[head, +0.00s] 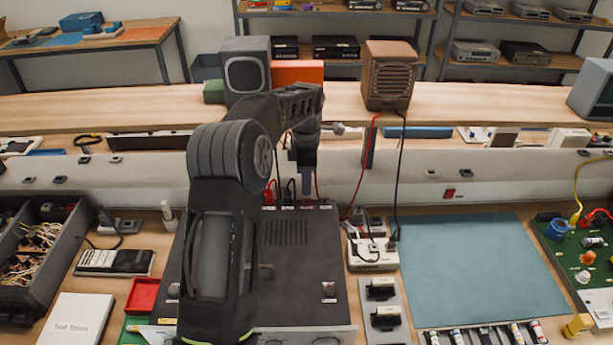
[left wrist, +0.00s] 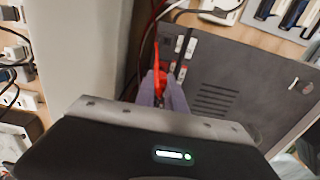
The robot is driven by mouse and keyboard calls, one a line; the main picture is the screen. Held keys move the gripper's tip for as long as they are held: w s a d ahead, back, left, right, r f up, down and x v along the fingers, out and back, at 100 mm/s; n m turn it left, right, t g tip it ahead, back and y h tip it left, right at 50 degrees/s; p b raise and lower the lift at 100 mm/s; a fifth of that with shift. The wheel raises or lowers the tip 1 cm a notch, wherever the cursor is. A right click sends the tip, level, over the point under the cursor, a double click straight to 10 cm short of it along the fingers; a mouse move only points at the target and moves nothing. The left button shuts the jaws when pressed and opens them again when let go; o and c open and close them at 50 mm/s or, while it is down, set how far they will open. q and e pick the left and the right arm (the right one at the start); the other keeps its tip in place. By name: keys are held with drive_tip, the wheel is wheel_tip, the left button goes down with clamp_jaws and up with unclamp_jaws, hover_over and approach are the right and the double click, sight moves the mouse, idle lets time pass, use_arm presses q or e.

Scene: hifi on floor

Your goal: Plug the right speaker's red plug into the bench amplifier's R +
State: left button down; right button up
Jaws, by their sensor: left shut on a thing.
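The bench amplifier (head: 290,262) is a dark flat box on the bench, with sockets and small white labels along its far edge. My left gripper (head: 304,188) points down over that edge. In the left wrist view my left gripper (left wrist: 163,92) is shut on a red plug (left wrist: 160,78), with a red cable running up from it. The amplifier (left wrist: 235,75) lies right beside and beneath the fingers. I cannot tell whether the plug's tip is in a socket. The brown right speaker (head: 390,78) stands on the raised shelf, with red and black cables hanging down. My right gripper is not in view.
Other red (head: 268,192) and black (head: 290,190) plugs stand at the amplifier's far edge. A grey speaker (head: 247,68) stands on the shelf (head: 150,105). A white power strip (head: 372,256) sits right of the amplifier. The blue mat (head: 480,265) is clear.

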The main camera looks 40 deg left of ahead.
use_arm(q)
drive_tip(key=shift+f, duration=0.75)
drive_tip(key=shift+f+b, duration=0.5)
drive_tip(key=shift+f, duration=0.5)
idle(3.0)
drive_tip(key=c, duration=1.3)
unclamp_jaws()
drive_tip(key=shift+r, duration=0.45)
wheel_tip(320, 180, up, 7)
drive_tip(key=shift+f+b, duration=0.1)
drive_tip(key=shift+b, duration=0.7)
